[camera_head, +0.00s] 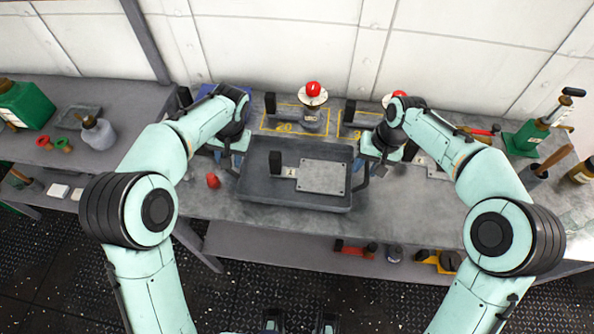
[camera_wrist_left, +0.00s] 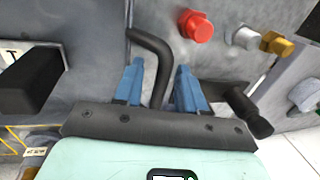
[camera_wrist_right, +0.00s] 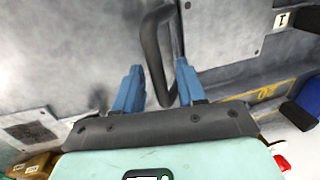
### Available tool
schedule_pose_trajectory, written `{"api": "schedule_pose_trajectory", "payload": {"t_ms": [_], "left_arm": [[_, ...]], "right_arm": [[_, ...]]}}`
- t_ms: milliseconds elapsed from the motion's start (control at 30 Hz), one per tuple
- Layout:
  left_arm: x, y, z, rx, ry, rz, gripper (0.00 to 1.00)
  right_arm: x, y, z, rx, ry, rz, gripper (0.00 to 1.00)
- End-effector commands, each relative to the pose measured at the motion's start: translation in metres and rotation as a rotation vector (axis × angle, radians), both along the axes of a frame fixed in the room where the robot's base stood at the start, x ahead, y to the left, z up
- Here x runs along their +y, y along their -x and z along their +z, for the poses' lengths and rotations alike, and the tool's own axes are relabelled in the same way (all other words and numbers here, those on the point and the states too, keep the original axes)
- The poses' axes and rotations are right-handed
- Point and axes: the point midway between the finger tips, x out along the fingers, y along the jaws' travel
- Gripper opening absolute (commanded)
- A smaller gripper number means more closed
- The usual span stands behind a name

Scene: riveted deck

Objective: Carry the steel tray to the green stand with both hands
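The steel tray (camera_head: 250,190) is a dark grey shallow tray on the workbench, level, with a black loop handle at each end. My left gripper (camera_head: 226,158) is at its left end. In the left wrist view the blue fingers (camera_wrist_left: 158,80) stand apart on either side of the handle (camera_wrist_left: 153,45), with gaps showing. My right gripper (camera_head: 364,163) is at its right end; in the right wrist view its fingers (camera_wrist_right: 157,82) stand apart around the other handle (camera_wrist_right: 151,50). I cannot make out a green stand for certain.
A light plate (camera_head: 323,177) and a black block (camera_head: 275,157) are in the tray. A red button post (camera_head: 312,92) stands behind it. A small red part (camera_head: 212,181) lies left of it. A green canister (camera_head: 27,104) is on the left bench; a green tool (camera_head: 524,139) stands far right.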

Motion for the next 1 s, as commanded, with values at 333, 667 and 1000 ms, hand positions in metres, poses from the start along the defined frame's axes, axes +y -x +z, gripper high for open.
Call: {"api": "schedule_pose_trajectory", "payload": {"t_ms": [333, 667, 1000], "left_arm": [[0.000, 0.000, 0.000, 0.000, 0.000, 0.000, 0.00], [0.000, -0.001, 0.005, -0.003, 0.000, 0.000, 0.00], [0.000, -0.014, 0.045, -0.026, 0.000, 0.000, 0.00]], "right_arm": [[0.000, 0.000, 0.000, 0.000, 0.000, 0.000, 0.00], [0.000, -0.001, 0.005, -0.003, -0.001, 0.000, 0.00], [0.000, -0.014, 0.045, -0.026, -0.001, 0.000, 0.00]]}}
